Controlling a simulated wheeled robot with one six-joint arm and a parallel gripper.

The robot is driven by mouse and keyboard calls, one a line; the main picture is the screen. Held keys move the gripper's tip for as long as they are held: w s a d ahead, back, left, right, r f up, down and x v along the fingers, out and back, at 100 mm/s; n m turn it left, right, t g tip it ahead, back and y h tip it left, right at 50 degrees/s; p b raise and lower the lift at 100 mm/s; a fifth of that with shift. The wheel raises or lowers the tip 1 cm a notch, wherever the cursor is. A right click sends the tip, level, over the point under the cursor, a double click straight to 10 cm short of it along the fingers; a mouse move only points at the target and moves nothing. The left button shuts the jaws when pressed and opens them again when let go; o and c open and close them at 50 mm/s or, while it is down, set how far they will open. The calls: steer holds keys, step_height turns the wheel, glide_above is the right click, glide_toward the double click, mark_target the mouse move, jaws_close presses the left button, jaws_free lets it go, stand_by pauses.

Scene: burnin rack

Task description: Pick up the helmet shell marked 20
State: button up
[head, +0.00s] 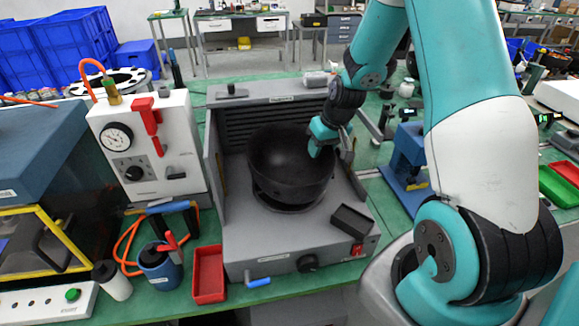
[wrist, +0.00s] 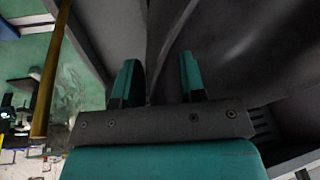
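The helmet shell (head: 280,168) is a large dark bowl, open side up, seated on a dark round base in the grey open-fronted fixture (head: 243,240). No number 20 is readable on it. My gripper (head: 318,145) is at the shell's right rim, with its teal fingers pointing down to it. In the wrist view my gripper (wrist: 160,80) has its two fingers apart, and the shell's dark wall (wrist: 235,45) fills the area at and right of them. A rim edge runs up between the fingers. I cannot tell whether either finger touches it.
Fixture walls stand close on both sides of the shell. A small black box (head: 352,222) sits on the fixture's front right. A white gauge unit (head: 150,145) stands to the left and a blue press (head: 405,165) to the right. A red tray (head: 208,274) lies front left.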

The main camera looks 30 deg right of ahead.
steer(key=shift+c, duration=0.5)
jaws_close()
steer(key=shift+r+b, duration=0.15)
steer(key=shift+b, duration=0.15)
